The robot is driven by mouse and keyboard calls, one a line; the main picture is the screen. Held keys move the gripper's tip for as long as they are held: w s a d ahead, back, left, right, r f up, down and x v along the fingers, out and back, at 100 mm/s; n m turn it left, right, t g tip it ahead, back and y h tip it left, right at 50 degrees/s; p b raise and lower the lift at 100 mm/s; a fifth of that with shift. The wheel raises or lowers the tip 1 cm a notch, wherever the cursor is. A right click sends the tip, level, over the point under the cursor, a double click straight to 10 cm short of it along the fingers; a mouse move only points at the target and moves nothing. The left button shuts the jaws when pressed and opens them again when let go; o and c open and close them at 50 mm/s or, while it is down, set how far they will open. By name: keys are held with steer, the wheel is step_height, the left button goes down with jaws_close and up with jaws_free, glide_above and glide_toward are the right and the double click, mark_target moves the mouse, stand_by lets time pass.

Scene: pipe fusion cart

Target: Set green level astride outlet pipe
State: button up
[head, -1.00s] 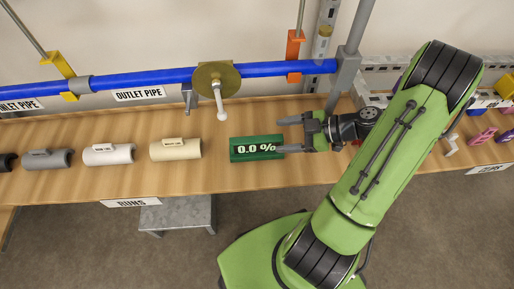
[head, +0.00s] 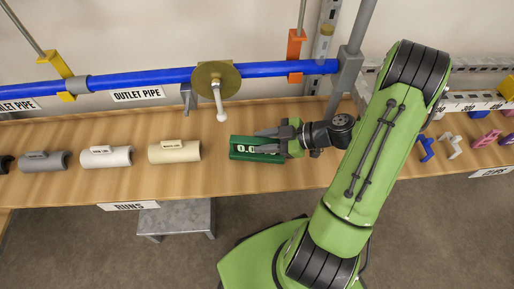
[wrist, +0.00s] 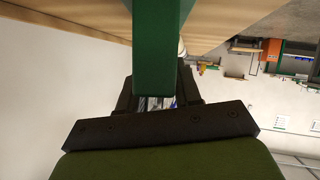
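The green level (head: 240,154), with a white "0.0" readout partly covered by my fingers, lies on the wooden bench. My gripper (head: 266,140) reaches over it from the right, one finger along each side. In the wrist view the green level (wrist: 155,50) fills the gap between the dark fingers (wrist: 157,102), which appear to press on both its sides.
A brass disc with a white handle (head: 217,82) stands on the pipe, with a grey bracket beside it. Yellow (head: 64,68) and orange (head: 295,55) clamps hold the pipe. Cream, white and grey pipe pieces (head: 174,152) lie left of the level.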

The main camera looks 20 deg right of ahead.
jaws_close()
step_height(320, 180, up, 4)
steer(key=shift+f+p, duration=0.2)
steer(key=shift+p, duration=0.55)
steer(key=s+d+p, duration=0.2)
steer(key=s+d, duration=0.8)
steer(key=d, duration=0.5)
